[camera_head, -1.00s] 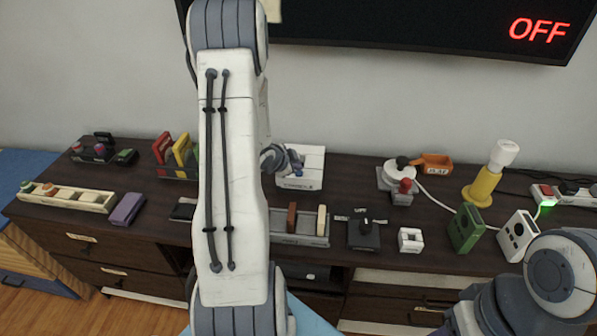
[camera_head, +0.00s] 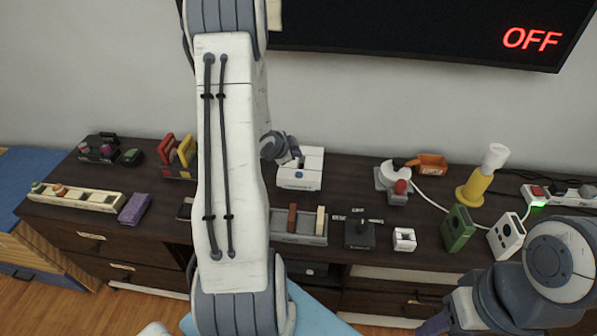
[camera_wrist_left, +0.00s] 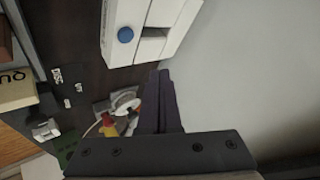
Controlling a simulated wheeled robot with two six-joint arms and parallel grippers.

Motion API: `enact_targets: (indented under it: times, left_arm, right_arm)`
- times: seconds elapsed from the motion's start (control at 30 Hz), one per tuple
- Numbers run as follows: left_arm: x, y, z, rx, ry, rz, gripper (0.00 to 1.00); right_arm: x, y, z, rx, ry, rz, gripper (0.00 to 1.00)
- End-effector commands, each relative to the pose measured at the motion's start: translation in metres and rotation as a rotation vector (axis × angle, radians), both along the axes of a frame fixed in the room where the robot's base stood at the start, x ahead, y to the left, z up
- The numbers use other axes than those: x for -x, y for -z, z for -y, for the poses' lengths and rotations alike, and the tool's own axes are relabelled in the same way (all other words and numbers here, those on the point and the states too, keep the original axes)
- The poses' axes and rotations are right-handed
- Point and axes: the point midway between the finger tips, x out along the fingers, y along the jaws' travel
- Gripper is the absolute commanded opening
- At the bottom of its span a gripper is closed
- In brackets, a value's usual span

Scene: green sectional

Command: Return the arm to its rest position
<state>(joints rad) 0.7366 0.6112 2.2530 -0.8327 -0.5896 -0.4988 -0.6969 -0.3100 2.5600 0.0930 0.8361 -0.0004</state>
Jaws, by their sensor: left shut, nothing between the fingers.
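My left arm comes down the middle of the head view, with its gripper (camera_head: 288,152) beyond it, beside the white box (camera_head: 310,170) on the dark cabinet. In the left wrist view the left gripper's dark fingers (camera_wrist_left: 162,88) are shut together with nothing between them, and the white box with a blue button (camera_wrist_left: 140,30) is just past the tips, apart from them. My right arm is at the lower right of the head view. Its gripper (camera_head: 437,323) shows only in part at the bottom, and its jaws cannot be made out.
The cabinet top (camera_head: 335,200) bears a cream tray (camera_head: 105,202), a purple block (camera_head: 135,208), a grey tray (camera_head: 298,238), a green box (camera_head: 458,228) and a yellow-and-white lamp (camera_head: 484,178). A screen reading OFF (camera_head: 440,30) hangs behind.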

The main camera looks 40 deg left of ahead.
Motion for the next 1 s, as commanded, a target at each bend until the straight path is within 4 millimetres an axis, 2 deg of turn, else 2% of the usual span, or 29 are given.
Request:
enact_targets:
  times: [0.33, 0.47, 0.57, 0.63, 0.77, 0.8, 0.87, 0.9, 0.97, 1.0]
  left_arm:
    - [-0.001, 0.0, 0.001, -0.001, 0.001, -0.001, 0.0]
    - [-0.009, -0.01, 0.022, -0.002, 0.006, -0.029, 0.0]
    - [-0.018, -0.025, 0.062, 0.002, 0.001, -0.083, 0.0]
    - [-0.019, -0.039, 0.1, 0.012, -0.006, -0.13, 0.0]
    - [-0.001, -0.063, 0.176, 0.049, -0.03, -0.227, 0.0]
    - [0.009, -0.07, 0.2, 0.062, -0.031, -0.259, 0.0]
    - [0.028, -0.079, 0.233, 0.082, -0.037, -0.307, 0.0]
    - [0.045, -0.084, 0.255, 0.098, -0.04, -0.343, 0.0]
    - [0.072, -0.092, 0.286, 0.124, -0.039, -0.401, 0.0]
    - [0.093, -0.097, 0.305, 0.14, -0.036, -0.441, 0.0]
  right_arm:
    - [0.0, 0.0, 0.0, 0.0, 0.0, 0.0, 0.5]
    - [0.0, 0.0, 0.0, 0.0, 0.0, 0.0, 0.5]
    - [0.0, 0.0, 0.0, 0.0, 0.0, 0.0, 0.5]
    - [0.0, 0.0, 0.0, 0.0, 0.0, 0.0, 0.5]
    - [0.0, 0.0, 0.0, 0.0, 0.0, 0.0, 0.5]
    - [0.0, 0.0, 0.0, 0.0, 0.0, 0.0, 0.5]
    - [0.0, 0.0, 0.0, 0.0, 0.0, 0.0, 0.5]
    - [0.0, 0.0, 0.0, 0.0, 0.0, 0.0, 0.5]
    - [0.0, 0.0, 0.0, 0.0, 0.0, 0.0, 0.5]
    - [0.0, 0.0, 0.0, 0.0, 0.0, 0.0, 0.5]
